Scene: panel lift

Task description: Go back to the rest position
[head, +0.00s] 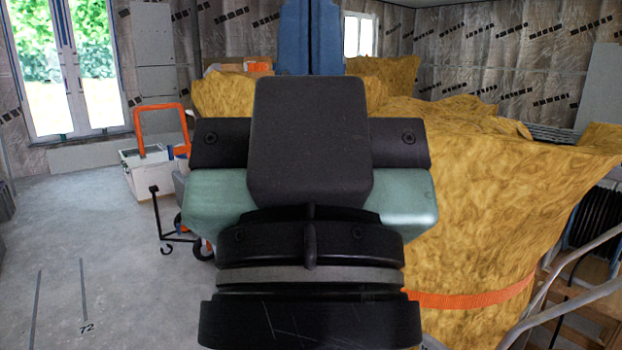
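My gripper (310,140) fills the middle of the head view, seen close up from behind. It has a dark block, black side parts and pale green parts, above a black and grey wrist. Its fingertips cannot be made out, so its opening and anything between its fingers are hidden. No panel can be made out in its grasp.
Large yellow insulation bundles (480,210) with an orange strap (470,297) stand close on the right. A blue upright thing (310,40) shows behind my gripper. A white box (140,172) and an orange handle (160,107) are left.

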